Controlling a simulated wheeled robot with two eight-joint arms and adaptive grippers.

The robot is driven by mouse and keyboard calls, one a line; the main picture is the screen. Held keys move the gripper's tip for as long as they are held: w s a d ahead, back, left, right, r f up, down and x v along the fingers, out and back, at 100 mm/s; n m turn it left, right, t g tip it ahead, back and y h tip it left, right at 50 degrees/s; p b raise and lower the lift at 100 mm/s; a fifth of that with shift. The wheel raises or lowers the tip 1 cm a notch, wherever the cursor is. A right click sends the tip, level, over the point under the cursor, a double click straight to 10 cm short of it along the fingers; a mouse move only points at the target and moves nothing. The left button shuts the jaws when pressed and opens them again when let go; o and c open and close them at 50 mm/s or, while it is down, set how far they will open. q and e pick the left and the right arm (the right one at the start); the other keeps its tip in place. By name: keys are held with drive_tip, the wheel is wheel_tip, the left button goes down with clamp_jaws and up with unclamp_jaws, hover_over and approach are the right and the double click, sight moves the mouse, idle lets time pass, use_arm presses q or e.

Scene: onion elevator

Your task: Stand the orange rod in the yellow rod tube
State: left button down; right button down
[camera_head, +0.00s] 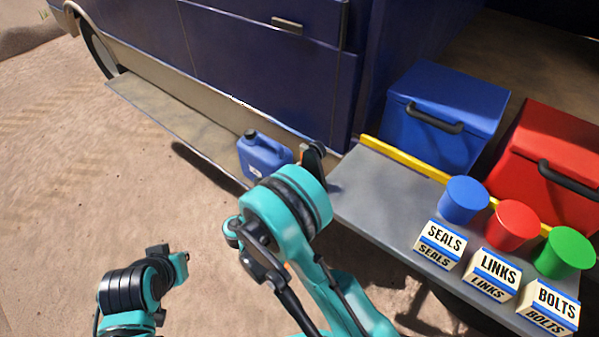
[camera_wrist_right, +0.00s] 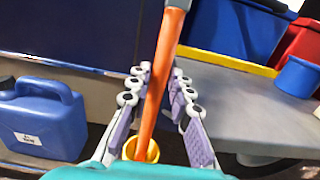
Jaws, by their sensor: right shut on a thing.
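The orange rod (camera_wrist_right: 163,62) runs through the middle of the right wrist view, slightly tilted, with its top cut off by the frame edge. My right gripper (camera_wrist_right: 160,85) is shut on the rod, one finger on each side. The yellow rod tube (camera_wrist_right: 152,150) shows as a round rim at the rod's lower end; I cannot tell whether the rod is inside it or only in front. In the head view my right gripper (camera_head: 313,156) is beside the vehicle's side step, and my arm hides the tube. My left gripper (camera_head: 181,264) is low at left over sand, its jaws unclear.
A blue jug (camera_head: 262,158) stands left of my right gripper. A grey shelf (camera_head: 370,195) with a yellow edge strip lies right, holding blue (camera_head: 464,200), red (camera_head: 513,226) and green (camera_head: 566,252) cups behind labelled blocks. Blue (camera_head: 445,110) and red (camera_head: 555,150) boxes stand behind.

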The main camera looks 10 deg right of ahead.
drive_tip(key=c, duration=1.3)
unclamp_jaws()
drive_tip(key=shift+f, duration=0.1)
drive_tip(key=v, duration=0.7)
drive_tip(key=shift+s+a, duration=0.2)
